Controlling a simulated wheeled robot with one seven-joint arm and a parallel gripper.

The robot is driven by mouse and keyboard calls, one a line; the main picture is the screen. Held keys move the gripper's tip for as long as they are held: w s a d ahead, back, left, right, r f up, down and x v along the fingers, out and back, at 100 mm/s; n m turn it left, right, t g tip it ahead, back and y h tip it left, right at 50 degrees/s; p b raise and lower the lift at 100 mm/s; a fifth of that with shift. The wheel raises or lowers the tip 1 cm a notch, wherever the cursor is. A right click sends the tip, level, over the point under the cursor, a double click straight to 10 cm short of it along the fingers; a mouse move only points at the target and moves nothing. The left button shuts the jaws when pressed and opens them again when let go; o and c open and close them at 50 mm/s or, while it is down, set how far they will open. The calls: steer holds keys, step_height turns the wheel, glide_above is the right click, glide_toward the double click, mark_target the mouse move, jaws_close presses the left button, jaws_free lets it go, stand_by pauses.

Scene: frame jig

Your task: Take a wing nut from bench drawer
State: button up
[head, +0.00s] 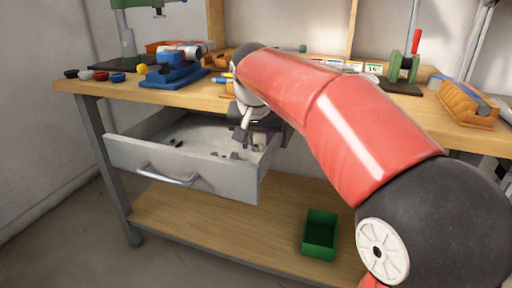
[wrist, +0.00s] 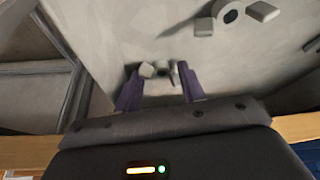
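The bench drawer (head: 185,170) is pulled open below the worktop. My gripper (wrist: 157,80) reaches down into it, with its two purple fingers apart. A grey wing nut (wrist: 161,70) lies between or just beyond the fingertips in the wrist view. Small gaps seem to show on both sides of it, and I cannot tell whether a finger touches it. A second grey wing nut (wrist: 228,12) lies on the drawer floor near the top of the wrist view. In the head view my arm partly hides the drawer's right rear, and the fingertips are hard to make out.
Small dark parts (head: 176,142) lie at the drawer's left. The drawer walls (wrist: 75,45) stand close to my gripper. A green bin (head: 320,234) sits on the lower shelf (head: 220,222). A blue vise (head: 174,72) and other tools stand on the worktop (head: 110,88).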

mark_target(255, 147)
steer(key=shift+c, duration=0.4)
jaws_close()
steer(key=shift+r, duration=0.15)
steer(key=shift+a+r, duration=0.15)
steer(key=shift+r, duration=0.05)
step_height(255, 147, up, 12)
steer(key=p, duration=0.3)
steer(key=s+a, duration=0.2)
steer(key=a, duration=0.4)
steer(key=s+a, duration=0.3)
steer(key=a, duration=0.3)
steer(key=s+a+f, duration=0.1)
steer(key=s+a, duration=0.2)
steer(key=a, duration=0.3)
steer(key=shift+s+p, duration=0.25)
steer(key=shift+p, duration=0.1)
steer(key=c, duration=0.8)
jaws_free()
